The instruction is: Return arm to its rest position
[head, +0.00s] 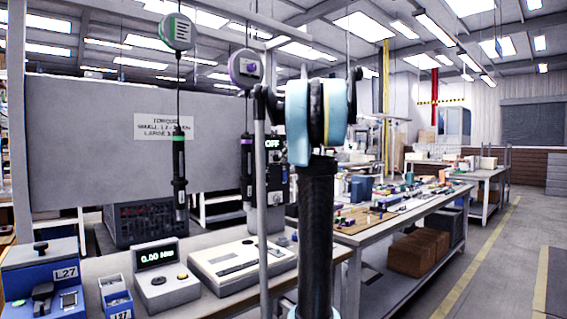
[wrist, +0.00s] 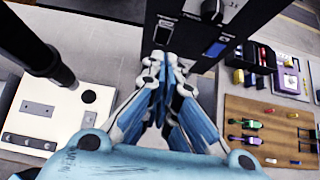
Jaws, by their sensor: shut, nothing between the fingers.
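My gripper (wrist: 163,68) shows in the wrist view with its blue and grey fingers together and nothing between them. Its tips are over or close to the lower edge of a dark control box (wrist: 185,22); I cannot tell whether they touch. In the head view my raised arm stands in the centre, and the gripper is not visible there. The control box (head: 273,165) reads OFF there, just left of my arm. A screwdriver with a green band (head: 179,180) and one with a purple band (head: 246,170) hang from balancers. A black tool (wrist: 38,52) is left of my gripper.
A white fixture plate (wrist: 60,115) lies lower left in the wrist view, and a wooden board (wrist: 245,112) with small tools lies right. The aisle (head: 500,260) at right is clear.

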